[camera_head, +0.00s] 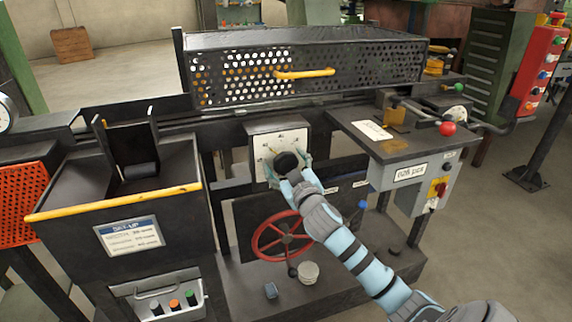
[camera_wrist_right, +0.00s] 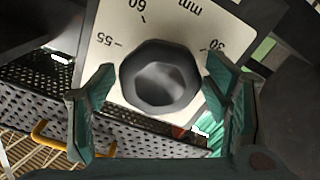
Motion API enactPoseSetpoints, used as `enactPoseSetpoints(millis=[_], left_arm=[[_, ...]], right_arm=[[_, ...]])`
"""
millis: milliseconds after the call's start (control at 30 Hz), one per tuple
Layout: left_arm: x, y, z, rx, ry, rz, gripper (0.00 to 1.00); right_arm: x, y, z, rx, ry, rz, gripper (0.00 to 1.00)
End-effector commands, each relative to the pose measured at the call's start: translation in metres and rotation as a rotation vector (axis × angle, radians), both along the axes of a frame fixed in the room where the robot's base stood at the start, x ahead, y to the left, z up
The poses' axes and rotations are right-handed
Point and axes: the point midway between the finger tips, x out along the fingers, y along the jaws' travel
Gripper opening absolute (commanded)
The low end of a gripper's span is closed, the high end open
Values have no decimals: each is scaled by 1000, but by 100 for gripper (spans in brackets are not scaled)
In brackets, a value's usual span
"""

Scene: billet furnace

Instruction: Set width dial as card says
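The width dial is a dark faceted knob (camera_head: 286,162) on a white scale plate (camera_head: 264,146) in the machine's front. In the right wrist view the knob (camera_wrist_right: 160,77) is in the middle, with the plate upside down; "60", "55", "30" and "mm" show. My right gripper (camera_head: 287,172) is at the dial. In the right wrist view its open fingers (camera_wrist_right: 160,66) stand either side of the knob, with gaps between. The knob's pointer cannot be made out. The "SET-UP" card (camera_head: 131,235) is on the dark bin's front; its lines are too small to read surely. My left gripper is not in view.
A red handwheel (camera_head: 283,236) is below the dial. A perforated guard with a yellow handle (camera_head: 304,73) is above it. A side table (camera_head: 440,147) with a red-knobbed lever (camera_head: 447,128) stands to the right. A yellow rail (camera_head: 115,202) edges the left bin.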

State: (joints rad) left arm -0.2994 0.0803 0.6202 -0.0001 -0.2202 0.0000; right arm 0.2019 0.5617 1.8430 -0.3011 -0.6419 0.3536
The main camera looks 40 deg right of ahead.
Motion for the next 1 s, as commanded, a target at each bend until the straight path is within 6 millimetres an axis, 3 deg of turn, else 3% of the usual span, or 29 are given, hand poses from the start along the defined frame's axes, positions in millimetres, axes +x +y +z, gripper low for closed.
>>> enactPoseSetpoints(millis=[33, 233, 667, 1000], left_arm=[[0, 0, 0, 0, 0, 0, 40], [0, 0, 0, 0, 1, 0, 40], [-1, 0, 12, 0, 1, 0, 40], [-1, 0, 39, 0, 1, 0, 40]], right_arm=[[0, 0, 0, 0, 0, 0, 58], [0, 0, 0, 0, 0, 0, 27], [0, 0, 1, -77, 29, 0, 27], [-1, 0, 2, -313, 114, -1, 27]])
